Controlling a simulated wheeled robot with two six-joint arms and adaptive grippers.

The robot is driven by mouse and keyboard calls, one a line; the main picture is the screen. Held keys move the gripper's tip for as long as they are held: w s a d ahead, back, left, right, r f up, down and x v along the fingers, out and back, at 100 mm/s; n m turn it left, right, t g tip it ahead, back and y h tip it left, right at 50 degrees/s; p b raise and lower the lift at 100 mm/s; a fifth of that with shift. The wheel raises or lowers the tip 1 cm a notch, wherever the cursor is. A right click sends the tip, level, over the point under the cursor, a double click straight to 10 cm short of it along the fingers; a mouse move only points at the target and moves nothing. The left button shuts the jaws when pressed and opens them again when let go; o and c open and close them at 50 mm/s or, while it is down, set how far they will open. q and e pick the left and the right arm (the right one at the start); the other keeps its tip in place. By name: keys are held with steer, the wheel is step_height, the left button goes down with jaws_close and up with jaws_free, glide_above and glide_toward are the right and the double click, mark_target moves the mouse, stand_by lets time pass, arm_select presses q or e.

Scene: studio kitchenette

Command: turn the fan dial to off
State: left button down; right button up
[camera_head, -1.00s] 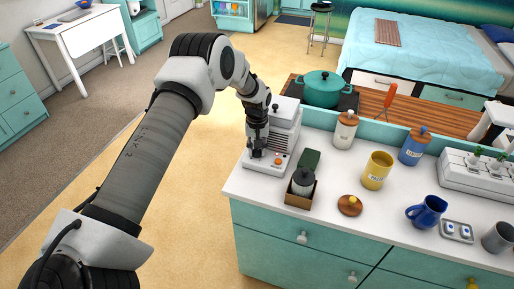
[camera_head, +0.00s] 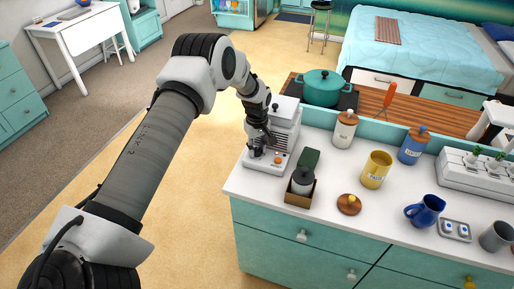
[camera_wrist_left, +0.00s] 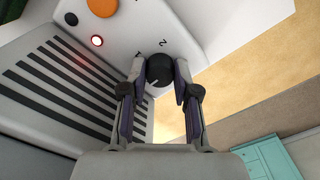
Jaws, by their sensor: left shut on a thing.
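The fan unit (camera_head: 284,131) is a white box with dark slats, standing at the counter's left end. Its low front panel carries the black round fan dial (camera_wrist_left: 160,69), which has a white pointer line; the printed marks 1 and 2 show beside it in the left wrist view. My left gripper (camera_head: 256,154) reaches down onto this panel. In the left wrist view my left gripper (camera_wrist_left: 162,82) has a finger on each side of the dial and is shut on it. The head view hides the dial behind the fingers. My right gripper is not in view.
An orange knob (camera_wrist_left: 102,7) and a lit red lamp (camera_wrist_left: 97,41) sit on the same panel. A small box with a dark-lidded jar (camera_head: 302,182) stands close right of the fan. A wooden lid (camera_head: 349,204), yellow canister (camera_head: 376,170) and blue mug (camera_head: 427,209) are farther right.

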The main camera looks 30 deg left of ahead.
mark_target(257, 150)
arm_select(q)
steer(key=shift+s+f, duration=0.2)
steer(key=shift+s, duration=0.05)
steer(key=c, duration=1.1)
jaws_free()
steer(key=shift+c, duration=0.2)
steer(key=shift+w, duration=0.15)
step_height(257, 150, up, 12)
